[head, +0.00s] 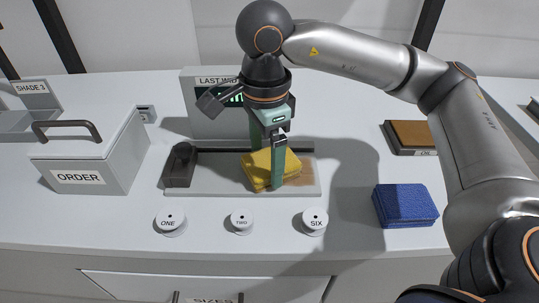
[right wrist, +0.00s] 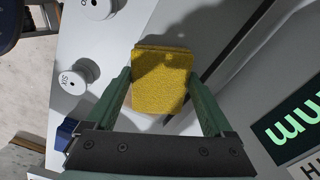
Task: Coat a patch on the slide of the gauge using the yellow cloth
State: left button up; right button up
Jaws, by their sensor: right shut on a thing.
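The folded yellow cloth (head: 257,166) is held between the green fingers of my right gripper (head: 270,165), which points down and is shut on it. In the right wrist view the cloth (right wrist: 160,78) fills the space between the fingers (right wrist: 163,95). The cloth is over the right part of the gauge's grey slide (head: 215,178); I cannot tell for sure whether it touches. A brownish, wet-looking patch (head: 303,172) shows on the slide beside and under the cloth. A dark block (head: 180,166) sits at the slide's left end. My left gripper is out of view.
A display (head: 205,112) stands behind the slide. White knobs ONE (head: 170,222), TWO (head: 241,222) and SIX (head: 315,221) line the front. The ORDER box (head: 90,160) is at left. A blue cloth (head: 405,205) and a brown-topped OIL pad (head: 410,135) lie at right.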

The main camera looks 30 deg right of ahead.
jog(key=shift+w+a, duration=0.2)
jog(key=shift+a, duration=0.15)
notch_tip(320, 180, up, 3)
jog(key=shift+f+p, duration=0.15)
jog(key=shift+p, duration=0.65)
jog(key=shift+s+r, duration=0.1)
jog(key=shift+r, duration=0.3)
notch_tip(320, 180, up, 2)
jog(key=shift+r+p, duration=0.1)
jog(key=shift+p, duration=0.95)
jog(key=shift+r+p, duration=0.5)
jog(key=shift+r, duration=0.55)
jog(key=shift+r+p, duration=0.15)
jog(key=shift+p, duration=0.15)
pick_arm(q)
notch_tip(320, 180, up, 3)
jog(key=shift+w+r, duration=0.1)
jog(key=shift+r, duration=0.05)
